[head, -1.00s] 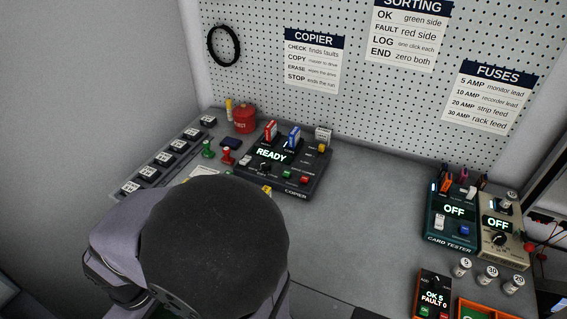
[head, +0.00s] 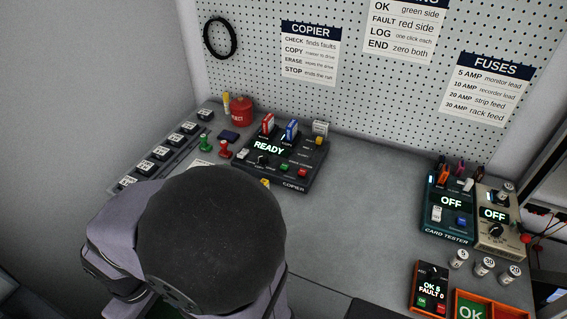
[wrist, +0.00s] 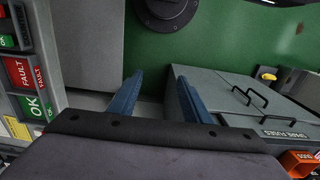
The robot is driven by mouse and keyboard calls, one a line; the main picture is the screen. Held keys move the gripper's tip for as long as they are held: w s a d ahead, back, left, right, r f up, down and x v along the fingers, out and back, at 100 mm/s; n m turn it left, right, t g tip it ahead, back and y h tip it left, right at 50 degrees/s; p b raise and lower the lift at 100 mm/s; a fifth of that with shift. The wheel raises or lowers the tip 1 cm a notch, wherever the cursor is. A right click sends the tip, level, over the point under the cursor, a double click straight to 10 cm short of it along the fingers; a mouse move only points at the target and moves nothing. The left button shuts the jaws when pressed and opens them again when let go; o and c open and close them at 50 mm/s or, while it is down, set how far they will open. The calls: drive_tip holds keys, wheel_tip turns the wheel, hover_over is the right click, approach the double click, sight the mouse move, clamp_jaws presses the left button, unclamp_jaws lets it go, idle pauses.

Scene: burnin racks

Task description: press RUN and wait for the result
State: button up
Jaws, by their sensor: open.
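The copier (head: 285,158) is a dark box at the back of the bench in the head view. Its display reads READY. A red card and a blue card stand in its top, with a white-grey piece at the right. Small buttons, one green (head: 284,168) and one red (head: 302,173), sit on its front; their labels are too small to read surely. My gripper (wrist: 155,88) shows in the wrist view with two blue fingers apart and nothing between them. It is away from the copier, over a green surface and grey boxes. In the head view my arm hides the gripper.
The card tester (head: 448,212) at the right reads OFF, as does the beige unit (head: 497,217) beside it. A red pot (head: 241,110) and stamps stand left of the copier. The middle of the bench is clear.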

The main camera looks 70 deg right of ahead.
drive_tip(key=shift+c, duration=0.2)
clamp_jaws()
idle(1.6)
